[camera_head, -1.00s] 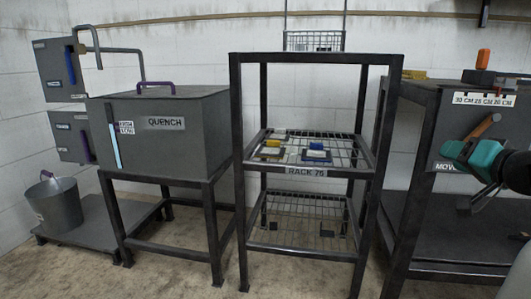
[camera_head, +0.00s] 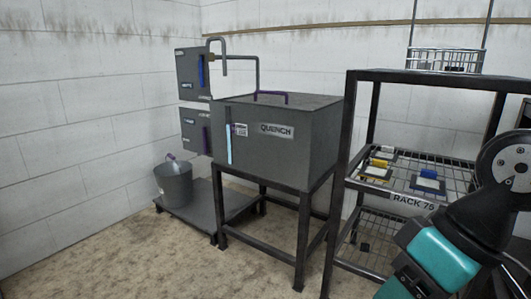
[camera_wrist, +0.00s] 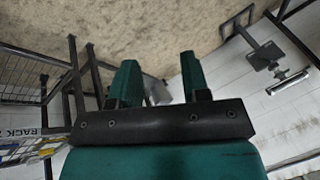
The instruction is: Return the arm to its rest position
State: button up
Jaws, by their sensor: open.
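My gripper (camera_wrist: 160,82) shows in the wrist view, with its two green fingers apart and nothing between them. The floor shows beyond the fingers. In the head view my arm, green and dark grey, fills the lower right corner in front of the rack. The gripper's fingertips cannot be made out in the head view.
A grey QUENCH tank (camera_head: 275,135) on a black stand is in the middle. A metal bucket (camera_head: 175,182) sits on a low platform at left. The floor at front left is clear.

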notch_tip(320, 180, up, 38)
jog(key=s+a+p, duration=0.1)
jog(key=s+p, duration=0.1)
jog(key=p, duration=3.6)
jog(key=shift+s+r+n+g+h, duration=0.25)
jog(key=shift+s+n+g+h, duration=0.05)
jog(key=shift+s+n+h, duration=0.1)
jog(key=shift+d, duration=0.1)
